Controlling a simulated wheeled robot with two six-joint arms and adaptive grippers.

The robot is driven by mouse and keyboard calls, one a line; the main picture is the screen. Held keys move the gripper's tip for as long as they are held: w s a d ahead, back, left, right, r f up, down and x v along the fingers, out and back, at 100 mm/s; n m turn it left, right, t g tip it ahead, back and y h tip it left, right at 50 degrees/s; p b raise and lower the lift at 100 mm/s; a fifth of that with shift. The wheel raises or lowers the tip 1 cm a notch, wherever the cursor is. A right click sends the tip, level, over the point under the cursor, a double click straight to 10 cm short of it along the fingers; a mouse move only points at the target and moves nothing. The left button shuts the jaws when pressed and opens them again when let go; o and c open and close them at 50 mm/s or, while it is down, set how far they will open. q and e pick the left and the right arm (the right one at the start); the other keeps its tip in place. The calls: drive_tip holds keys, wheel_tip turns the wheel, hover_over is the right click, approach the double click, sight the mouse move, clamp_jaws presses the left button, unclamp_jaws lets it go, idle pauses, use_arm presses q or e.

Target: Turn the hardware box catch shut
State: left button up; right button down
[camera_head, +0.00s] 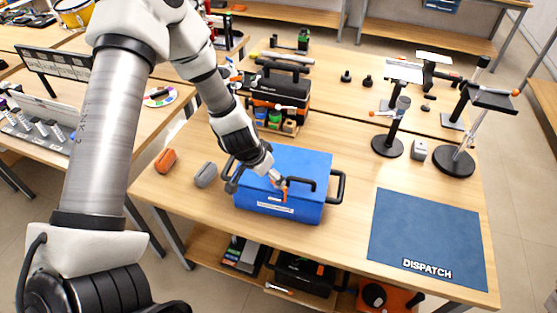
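The blue hardware box (305,168) stands on the wooden table with its lid down. It has a black handle on top and black side handles. A small orange catch (285,192) shows on its front, above a white label. My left gripper (277,180) reaches down over the box's front left, with its tips at or very close to the catch. The gripper is small here and partly hides that area, so I cannot tell whether it touches the catch or how far its fingers are apart. My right gripper is out of view.
A blue dispatch mat (425,235) lies at the right of the table (345,235). An orange object (165,160) and a grey one (205,174) lie left of the box. A black toolbox (280,92) stands behind. Black stands (388,147) are at the back right.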

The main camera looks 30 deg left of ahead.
use_arm(q)
drive_tip(key=b+x, duration=0.2)
drive_tip(key=x, duration=0.1)
drive_tip(key=w+b+x, duration=0.1)
drive_tip(key=b+x, duration=0.1)
drive_tip(key=x, duration=0.2)
drive_tip(key=shift+d+r+b, duration=0.15)
drive_tip(key=shift+r+b, duration=0.05)
drive_tip(key=shift+b, duration=0.2)
drive_tip(key=shift+d+r, duration=0.2)
drive_tip(key=c, duration=1.2)
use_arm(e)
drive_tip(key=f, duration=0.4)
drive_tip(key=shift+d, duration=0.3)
